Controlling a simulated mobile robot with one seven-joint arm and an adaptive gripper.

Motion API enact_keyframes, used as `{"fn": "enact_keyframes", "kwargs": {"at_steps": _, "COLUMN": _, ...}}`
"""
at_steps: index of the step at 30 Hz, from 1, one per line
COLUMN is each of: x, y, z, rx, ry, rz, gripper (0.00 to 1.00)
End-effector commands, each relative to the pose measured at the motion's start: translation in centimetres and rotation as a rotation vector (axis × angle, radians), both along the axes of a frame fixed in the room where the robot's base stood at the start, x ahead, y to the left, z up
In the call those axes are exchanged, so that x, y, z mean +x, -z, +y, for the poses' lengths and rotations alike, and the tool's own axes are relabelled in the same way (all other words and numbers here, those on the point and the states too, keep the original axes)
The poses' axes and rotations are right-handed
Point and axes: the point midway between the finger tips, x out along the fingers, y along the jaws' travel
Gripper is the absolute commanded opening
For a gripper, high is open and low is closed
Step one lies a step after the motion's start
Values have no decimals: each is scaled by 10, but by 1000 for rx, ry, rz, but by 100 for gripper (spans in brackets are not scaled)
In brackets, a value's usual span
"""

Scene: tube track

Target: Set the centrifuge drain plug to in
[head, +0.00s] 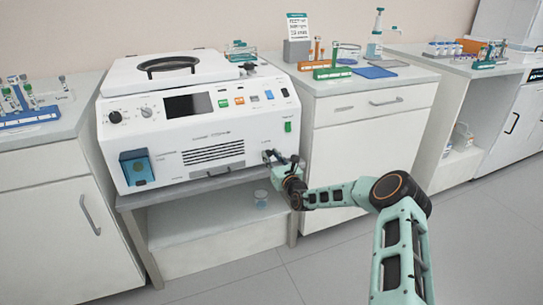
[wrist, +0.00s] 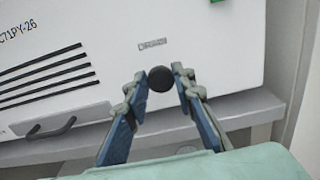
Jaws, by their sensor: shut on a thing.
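The centrifuge (head: 205,125) is a white benchtop box with a round lid on top, standing on a grey shelf. Its drain plug is a small black round knob (wrist: 160,79) low on the right of the front face, under a small blurred label (wrist: 152,44). My gripper (head: 270,157) reaches the lower right of that face. In the wrist view my gripper (wrist: 158,80) has its two blue fingers on either side of the knob, shut on it. In the head view the fingers largely hide the plug. How deep the plug sits is hard to tell.
A dark handle (wrist: 45,130) is at the lower left of the wrist view. The shelf edge (wrist: 225,112) runs just below the plug. A blue box (head: 137,167) is on the centrifuge's left front. A cabinet (head: 365,130) stands close on the right. The floor in front is clear.

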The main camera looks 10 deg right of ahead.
Motion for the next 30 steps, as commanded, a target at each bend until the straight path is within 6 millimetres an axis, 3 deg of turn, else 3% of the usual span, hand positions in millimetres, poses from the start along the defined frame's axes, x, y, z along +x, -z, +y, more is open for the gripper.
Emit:
{"fn": "enact_keyframes", "kwargs": {"at_steps": 1, "x": 2, "y": -3, "z": 1, "rx": 1, "ry": 1, "rz": -5, "gripper": 0}}
{"fn": "enact_keyframes", "kwargs": {"at_steps": 2, "x": 2, "y": -3, "z": 1, "rx": 2, "ry": 1, "rz": -6, "gripper": 25}}
{"fn": "enact_keyframes", "kwargs": {"at_steps": 6, "x": 1, "y": -3, "z": 0, "rx": 1, "ry": 1, "rz": -5, "gripper": 41}}
{"fn": "enact_keyframes", "kwargs": {"at_steps": 20, "x": -8, "y": -2, "z": -3, "rx": 0, "ry": 0, "rz": -4, "gripper": 41}}
{"fn": "enact_keyframes", "kwargs": {"at_steps": 30, "x": -56, "y": -1, "z": -16, "rx": 0, "ry": 1, "rz": -1, "gripper": 41}}
